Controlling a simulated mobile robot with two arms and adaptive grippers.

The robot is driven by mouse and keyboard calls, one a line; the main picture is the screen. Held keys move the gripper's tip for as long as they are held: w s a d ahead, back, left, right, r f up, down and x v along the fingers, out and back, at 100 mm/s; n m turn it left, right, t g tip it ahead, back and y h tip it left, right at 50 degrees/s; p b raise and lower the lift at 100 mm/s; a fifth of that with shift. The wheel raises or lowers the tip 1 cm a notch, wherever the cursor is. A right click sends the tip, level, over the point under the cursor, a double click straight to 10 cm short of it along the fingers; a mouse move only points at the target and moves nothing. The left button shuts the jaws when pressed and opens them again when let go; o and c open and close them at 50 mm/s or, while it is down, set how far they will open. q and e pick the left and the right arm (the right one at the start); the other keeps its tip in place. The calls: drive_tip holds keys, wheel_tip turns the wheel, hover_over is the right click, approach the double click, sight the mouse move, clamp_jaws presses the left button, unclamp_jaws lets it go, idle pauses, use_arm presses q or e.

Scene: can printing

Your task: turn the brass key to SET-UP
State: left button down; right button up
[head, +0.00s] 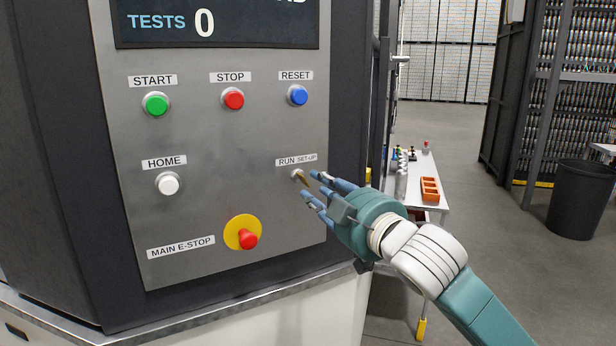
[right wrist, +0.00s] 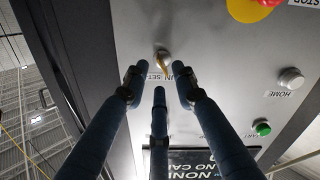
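The brass key (head: 302,177) sits in its lock on the grey control panel, under the label RUN SET-UP (head: 297,160). In the right wrist view the key (right wrist: 162,62) shows ahead of the fingertips, in the gap between them. My right gripper (head: 314,186) is at the key in the head view, with its blue fingers spread. In the right wrist view the gripper (right wrist: 157,78) has three separate fingers and holds nothing. I cannot tell whether a fingertip touches the key. The fingers partly cover the label in the right wrist view. My left gripper is not in view.
The panel also has a green START button (head: 155,105), red STOP (head: 232,98), blue RESET (head: 297,95) and white HOME (head: 167,184). The red MAIN E-STOP (head: 249,240) sticks out below left of the key. A table (head: 425,163) with an orange tray stands behind my right arm.

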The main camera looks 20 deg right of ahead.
sight(300, 178)
drive_tip(key=w, duration=0.3)
drive_tip(key=w+a+p, duration=0.1)
drive_tip(key=w, duration=0.1)
drive_tip(key=shift+s, duration=0.1)
clamp_jaws()
